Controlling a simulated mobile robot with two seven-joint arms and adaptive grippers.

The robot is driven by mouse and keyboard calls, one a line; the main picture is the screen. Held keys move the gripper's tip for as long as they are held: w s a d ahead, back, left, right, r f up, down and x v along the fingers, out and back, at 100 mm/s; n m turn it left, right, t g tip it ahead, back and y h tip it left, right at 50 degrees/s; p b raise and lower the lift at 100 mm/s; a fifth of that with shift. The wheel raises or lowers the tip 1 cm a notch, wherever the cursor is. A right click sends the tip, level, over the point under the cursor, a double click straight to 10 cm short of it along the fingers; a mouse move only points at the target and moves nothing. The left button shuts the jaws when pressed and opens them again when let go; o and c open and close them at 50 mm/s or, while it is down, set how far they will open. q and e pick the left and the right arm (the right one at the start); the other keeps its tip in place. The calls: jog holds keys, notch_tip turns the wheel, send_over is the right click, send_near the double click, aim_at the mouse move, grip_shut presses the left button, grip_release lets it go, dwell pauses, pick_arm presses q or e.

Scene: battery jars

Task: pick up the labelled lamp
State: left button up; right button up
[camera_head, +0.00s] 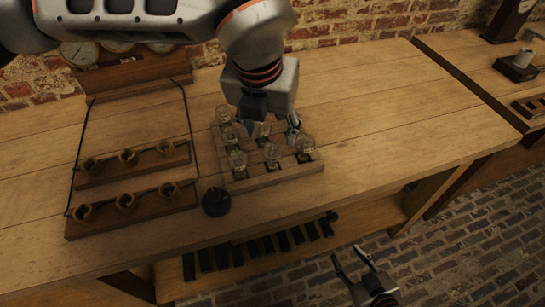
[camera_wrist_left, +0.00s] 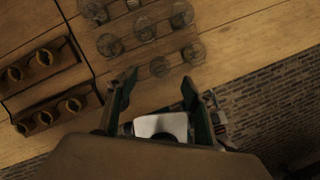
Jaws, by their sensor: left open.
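Several clear glass lamps (camera_head: 271,155) stand in rows on a wooden tray (camera_head: 270,180) on the bench. They also show in the left wrist view (camera_wrist_left: 110,44). I cannot make out a label on any of them. My left gripper (camera_head: 268,130) is over the tray and hides some of the back lamps. In the left wrist view its fingers (camera_wrist_left: 160,78) are spread, with nothing held; the nearest lamps are beyond the fingertips. My right gripper (camera_head: 350,258) is open and empty, low in front of the bench.
A wooden rack (camera_head: 132,215) with several brass sockets and a wire frame stands left of the tray. A dark round knob (camera_head: 215,202) sits at the tray's front left. Gauges (camera_head: 80,52) stand behind. The bench (camera_head: 410,110) is clear right of the tray.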

aim_at(272, 142)
pick_arm(q)
jog(key=x, duration=0.6)
jog(key=shift+w+d+f, duration=0.1)
jog(key=shift+w+f, duration=0.1)
jog(key=shift+f, duration=0.05)
jog(key=shift+r, duration=0.1)
jog(key=c, duration=1.1)
